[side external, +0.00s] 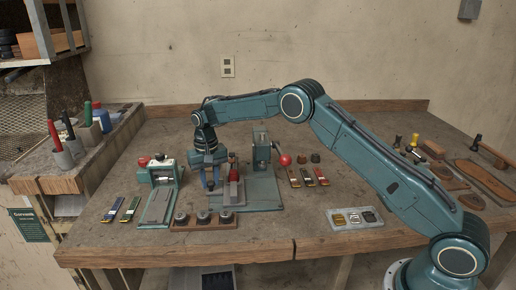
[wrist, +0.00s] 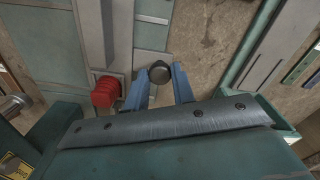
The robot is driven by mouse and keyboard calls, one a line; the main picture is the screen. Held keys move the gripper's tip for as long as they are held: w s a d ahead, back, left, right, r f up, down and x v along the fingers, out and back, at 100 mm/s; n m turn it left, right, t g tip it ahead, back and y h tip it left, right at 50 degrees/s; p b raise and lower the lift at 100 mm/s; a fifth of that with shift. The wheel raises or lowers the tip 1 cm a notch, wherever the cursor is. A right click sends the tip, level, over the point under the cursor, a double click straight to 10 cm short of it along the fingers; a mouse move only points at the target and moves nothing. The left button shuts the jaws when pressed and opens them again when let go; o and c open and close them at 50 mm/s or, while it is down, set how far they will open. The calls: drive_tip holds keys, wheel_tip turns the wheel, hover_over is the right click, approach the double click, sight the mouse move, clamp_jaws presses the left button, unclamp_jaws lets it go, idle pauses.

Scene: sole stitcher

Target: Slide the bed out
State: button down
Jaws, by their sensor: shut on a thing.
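The stitcher (side external: 262,152) is a grey-green machine with an upright column and a flat base, near the middle of the bench. My gripper (side external: 211,187) points down at the left side of its base. In the wrist view my gripper's blue fingers (wrist: 160,88) are shut on a dark round knob (wrist: 160,71). The knob sits at the end of a light grey plate, which looks like the bed (wrist: 151,36). A red ribbed part (wrist: 107,92) is beside the left finger. The fingers hide much of the bed in the side view.
A second green fixture (side external: 158,207) stands close to the left. A wooden block with several dark round pieces (side external: 204,221) lies in front. A pale tray (side external: 354,218) is at front right.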

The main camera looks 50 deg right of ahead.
drive_tip(key=shift+w+a, duration=0.8)
drive_tip(key=shift+w, duration=0.1)
drive_tip(key=c, duration=1.2)
unclamp_jaws()
drive_tip(key=shift+o, duration=0.2)
drive_tip(key=shift+r, duration=0.1)
wheel_tip(320, 180, up, 14)
drive_tip(key=shift+s, duration=0.1)
